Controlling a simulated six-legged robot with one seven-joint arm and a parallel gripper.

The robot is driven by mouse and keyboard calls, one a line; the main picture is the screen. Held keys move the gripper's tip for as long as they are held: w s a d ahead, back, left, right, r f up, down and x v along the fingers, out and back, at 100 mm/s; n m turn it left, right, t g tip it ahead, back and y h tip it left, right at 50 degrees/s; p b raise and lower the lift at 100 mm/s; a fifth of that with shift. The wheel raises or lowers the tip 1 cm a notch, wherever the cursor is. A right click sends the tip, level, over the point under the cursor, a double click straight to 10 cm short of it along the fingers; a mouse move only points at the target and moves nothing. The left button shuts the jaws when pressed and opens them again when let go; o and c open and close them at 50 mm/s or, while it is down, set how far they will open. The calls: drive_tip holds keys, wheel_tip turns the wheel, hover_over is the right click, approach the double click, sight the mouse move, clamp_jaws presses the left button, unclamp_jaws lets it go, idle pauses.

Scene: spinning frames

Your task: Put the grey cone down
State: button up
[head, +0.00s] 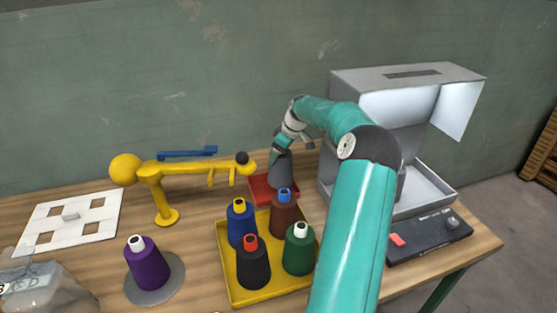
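A dark grey cone (282,174) is upright at the red square tray (260,193), behind the yellow tray. Its base appears to be on or just above the red tray; I cannot tell if it touches. My gripper (281,151) is at the top of the grey cone, reaching down from the teal arm. The cone's tip is hidden by the gripper. The fingers are too small and covered to show whether they are closed on it.
The yellow tray (238,297) holds blue, brown, black and green cones. A purple cone (147,268) stands on a grey disc at left. A yellow stand (162,190) is left of the red tray. A grey open box (440,187) and a black control panel (430,238) are at right.

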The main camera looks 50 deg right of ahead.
drive_tip(key=shift+w+f, duration=0.1)
drive_tip(key=shift+f, duration=1.25)
drive_tip(key=o, duration=1.8)
drive_tip(key=shift+o, duration=0.2)
drive_tip(key=v, duration=1.2)
